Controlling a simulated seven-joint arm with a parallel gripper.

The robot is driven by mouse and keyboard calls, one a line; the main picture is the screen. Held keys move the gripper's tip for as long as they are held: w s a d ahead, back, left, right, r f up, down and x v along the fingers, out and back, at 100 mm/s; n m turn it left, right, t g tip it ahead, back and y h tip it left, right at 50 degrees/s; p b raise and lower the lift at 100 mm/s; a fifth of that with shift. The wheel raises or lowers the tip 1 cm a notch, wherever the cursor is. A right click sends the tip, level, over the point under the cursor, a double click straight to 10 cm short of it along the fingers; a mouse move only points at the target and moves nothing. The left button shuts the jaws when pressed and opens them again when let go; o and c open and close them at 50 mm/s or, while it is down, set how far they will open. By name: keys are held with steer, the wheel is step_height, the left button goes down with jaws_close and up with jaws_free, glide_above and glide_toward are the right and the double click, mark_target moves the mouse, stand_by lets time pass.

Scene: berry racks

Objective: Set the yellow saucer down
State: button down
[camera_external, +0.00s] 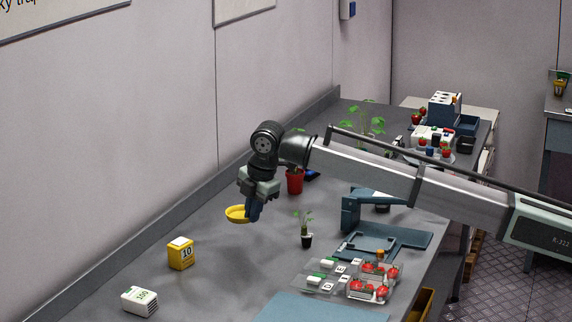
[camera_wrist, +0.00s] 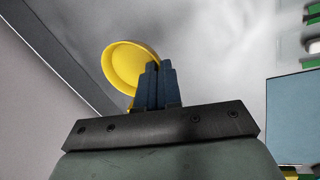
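The yellow saucer (camera_external: 237,214) is at my gripper (camera_external: 254,212), to the left of the fingers in the external view. In the wrist view the saucer (camera_wrist: 128,66) shows its round rim and shallow inside, with its lower right edge behind the blue fingertips (camera_wrist: 155,80). The two fingers are close together on the saucer's edge. The saucer appears to be off the grey table, but the height of the gap is hard to tell.
A yellow box marked 10 (camera_external: 181,253) and a white box (camera_external: 140,300) stand to the left. A red pot (camera_external: 295,181), a small potted seedling (camera_external: 306,240), berry trays (camera_external: 373,285) and a blue-grey scale (camera_external: 385,240) are to the right. The table (camera_external: 225,275) is clear between.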

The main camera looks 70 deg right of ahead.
mark_target(234, 210)
steer(key=w+d, duration=0.1)
steer(key=w, duration=0.1)
steer(key=w+d, duration=0.1)
steer(key=w, duration=0.3)
steer(key=shift+d+r, duration=0.1)
steer(key=shift+d, duration=0.3)
steer(key=w+a+n+y, duration=0.1)
steer(key=w+a+n, duration=0.1)
steer(key=w+n, duration=0.25)
steer(key=shift+n, duration=0.25)
steer(key=shift+s+d+f, duration=0.1)
steer(key=shift+d+f, duration=0.05)
steer(key=shift+f, duration=2.2)
steer(key=shift+s+d+f, duration=0.1)
steer(key=shift+f, duration=2.2)
steer(key=shift+f, duration=0.15)
steer(key=c, duration=1.3)
jaws_free()
steer(key=v, duration=1.2)
steer(key=shift+d, duration=0.1)
